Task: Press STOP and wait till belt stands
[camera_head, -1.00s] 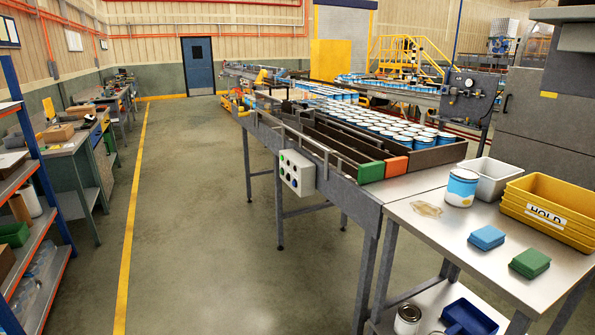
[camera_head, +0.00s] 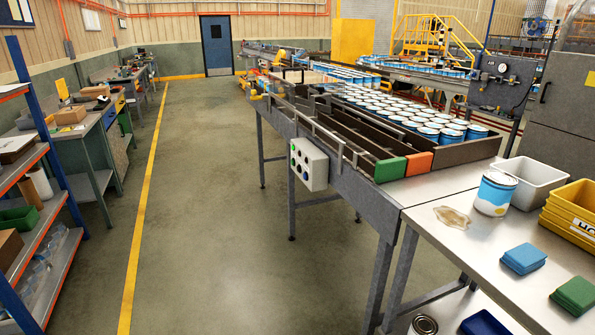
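A light grey control box (camera_head: 309,164) is fixed to the near side of the conveyor frame, facing the aisle. It carries a green button (camera_head: 297,147) and several dark round knobs or buttons. The lettering is too small to read, so I cannot tell which one is STOP. The conveyor belt (camera_head: 345,125) runs away from me, with many blue and white cans (camera_head: 400,112) standing in rows on its right part. I cannot tell from these frames whether the belt moves. My gripper is not in view.
The steel table (camera_head: 447,236) at the near right holds a can (camera_head: 495,193), a pale spill (camera_head: 452,215), a grey bin (camera_head: 528,182), yellow HOLD trays (camera_head: 573,211), blue cloths (camera_head: 523,258) and green cloths (camera_head: 575,295). A shelf rack (camera_head: 48,262) stands left. The aisle floor (camera_head: 205,220) is clear.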

